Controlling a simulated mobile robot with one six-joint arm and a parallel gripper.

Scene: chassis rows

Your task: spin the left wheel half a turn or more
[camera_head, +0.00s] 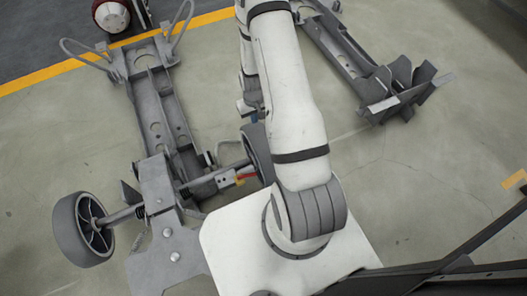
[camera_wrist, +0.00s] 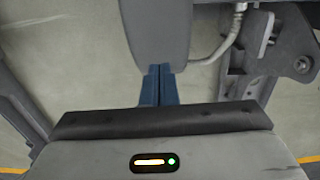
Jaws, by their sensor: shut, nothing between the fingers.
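Two wheels with grey tyres stand on one axle of a grey chassis. One wheel (camera_head: 83,229) is at the left of the head view, with its spokes showing. The other wheel (camera_head: 257,152) is partly hidden behind my arm. My gripper's blue fingers (camera_wrist: 158,85) are together and empty in the wrist view; the gripper (camera_head: 254,117) shows small in the head view, just beyond the half-hidden wheel. In the wrist view a smooth grey rounded surface, apparently that wheel's tyre (camera_wrist: 156,35), is right at the fingertips. I cannot tell whether they touch.
The grey chassis frame (camera_head: 159,100) runs up the left of the head view. A second frame (camera_head: 345,50) lies at upper right. A red and white round object (camera_head: 111,16) is at the top left by a yellow floor line.

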